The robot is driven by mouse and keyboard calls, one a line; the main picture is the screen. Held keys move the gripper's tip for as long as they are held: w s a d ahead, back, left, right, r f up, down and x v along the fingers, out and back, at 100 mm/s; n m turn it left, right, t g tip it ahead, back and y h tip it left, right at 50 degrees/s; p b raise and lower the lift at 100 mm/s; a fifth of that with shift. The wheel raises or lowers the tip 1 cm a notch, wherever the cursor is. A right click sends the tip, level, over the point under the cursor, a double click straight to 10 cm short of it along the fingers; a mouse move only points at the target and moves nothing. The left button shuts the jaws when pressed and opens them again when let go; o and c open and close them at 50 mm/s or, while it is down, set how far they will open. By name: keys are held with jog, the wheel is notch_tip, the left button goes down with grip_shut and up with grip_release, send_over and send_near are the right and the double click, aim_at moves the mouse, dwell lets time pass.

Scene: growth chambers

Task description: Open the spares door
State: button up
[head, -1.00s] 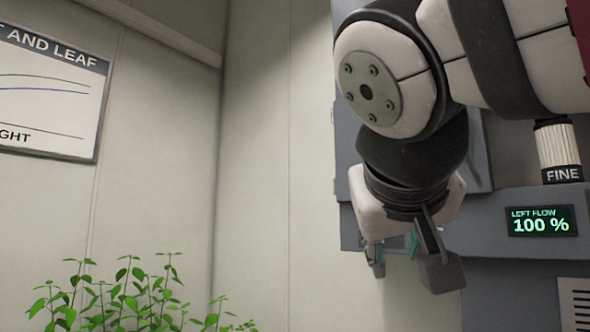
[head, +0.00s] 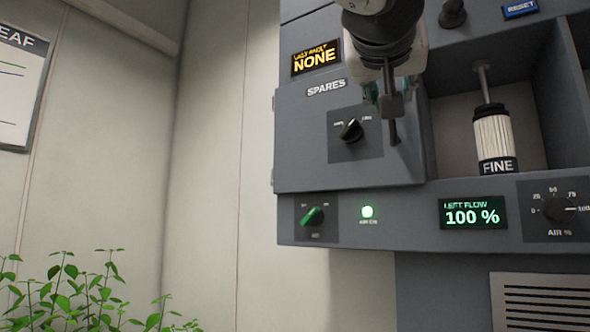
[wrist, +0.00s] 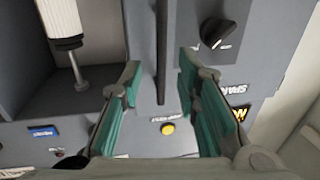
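The spares door (head: 300,150) is a grey panel labelled SPARES in the head view, and it looks closed. A black knob (head: 351,130) sits on it; its small markings are too blurred to read. The knob also shows in the wrist view (wrist: 216,33). The door's dark upright bar handle (head: 393,130) is near its right edge, with its upper part hidden by my gripper (head: 380,96). In the wrist view the handle (wrist: 162,45) lies between the teal pads of my gripper (wrist: 158,68), which is open, with gaps visible beside the bar.
Right of the door is an open recess with a white FINE cartridge (head: 493,138). Plants (head: 75,295) stand at lower left.

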aim_at(393, 132)
jog(key=x, duration=0.5)
jog(key=shift+w+d+p, duration=0.15)
jog(key=shift+w+p, duration=0.15)
jog(key=shift+w, duration=0.1)
grip_shut()
